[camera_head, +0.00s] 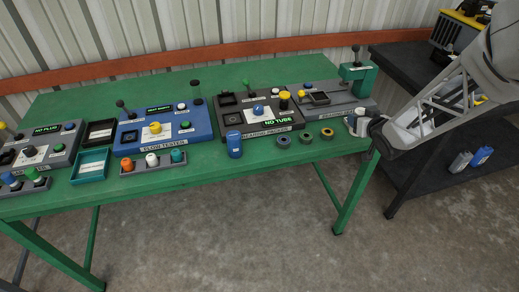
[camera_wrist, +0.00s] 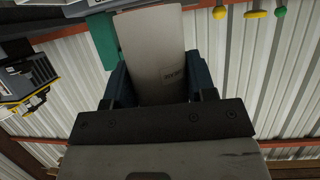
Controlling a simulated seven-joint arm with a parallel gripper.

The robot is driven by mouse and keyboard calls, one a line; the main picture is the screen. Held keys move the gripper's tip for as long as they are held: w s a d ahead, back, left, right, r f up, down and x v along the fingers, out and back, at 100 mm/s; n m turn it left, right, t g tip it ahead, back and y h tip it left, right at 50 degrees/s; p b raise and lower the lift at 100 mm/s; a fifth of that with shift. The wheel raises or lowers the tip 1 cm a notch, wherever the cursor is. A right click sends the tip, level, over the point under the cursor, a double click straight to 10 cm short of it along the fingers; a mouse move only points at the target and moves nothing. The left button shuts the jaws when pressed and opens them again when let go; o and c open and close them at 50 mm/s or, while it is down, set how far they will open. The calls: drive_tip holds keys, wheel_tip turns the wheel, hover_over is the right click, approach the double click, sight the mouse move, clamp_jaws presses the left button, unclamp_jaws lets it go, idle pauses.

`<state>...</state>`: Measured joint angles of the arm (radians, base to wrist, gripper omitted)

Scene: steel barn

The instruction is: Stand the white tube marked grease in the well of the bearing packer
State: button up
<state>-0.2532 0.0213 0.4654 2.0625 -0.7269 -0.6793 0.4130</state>
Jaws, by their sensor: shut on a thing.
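The white tube (camera_wrist: 152,45) is between the jaws of my gripper (camera_wrist: 158,78) in the wrist view, with a small dark marking too blurred to read surely. In the head view my gripper (camera_head: 364,124) is at the right end of the green table, shut on the white tube (camera_head: 351,120), close to the table's edge. The bearing packer (camera_head: 262,128) is a dark grey box left of my gripper, with a green "NO TUBE" display, a yellow knob and a green-tipped lever. Dark square recesses show on its left side; I cannot tell which is the well.
A blue can (camera_head: 234,144) stands in front of the packer's left corner. Several rings, one of them here (camera_head: 305,138), lie between packer and gripper. A grey machine (camera_head: 345,106) and a teal-green device (camera_head: 357,82) stand behind. The blue flow tester (camera_head: 175,134) is farther left.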

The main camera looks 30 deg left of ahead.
drive_tip(key=s+a+n+g+y, duration=0.1)
drive_tip(key=s+a+n+g, duration=0.1)
drive_tip(key=s+a, duration=0.3)
drive_tip(key=s+a+n+g+y, duration=0.2)
drive_tip(key=s+a, duration=0.3)
drive_tip(key=s, duration=0.9)
drive_tip(key=s+a+f+n+g+y, duration=0.1)
drive_tip(key=s+a+n+g, duration=0.2)
drive_tip(key=s+a, duration=0.3)
drive_tip(key=s, duration=0.4)
drive_tip(key=shift+s+n+g+y, duration=0.25)
drive_tip(key=shift+n+g+y, duration=0.05)
drive_tip(key=shift+f, duration=0.1)
drive_tip(key=w+a, duration=0.6)
drive_tip(key=w+a+f, duration=0.1)
drive_tip(key=w+a, duration=0.3)
drive_tip(key=shift+w+f, duration=0.1)
drive_tip(key=shift+w+a+f, duration=0.15)
drive_tip(key=shift+w+a, duration=0.4)
drive_tip(key=shift+w, duration=0.05)
drive_tip(key=shift+f, duration=1.55)
drive_tip(key=shift+f, duration=0.15)
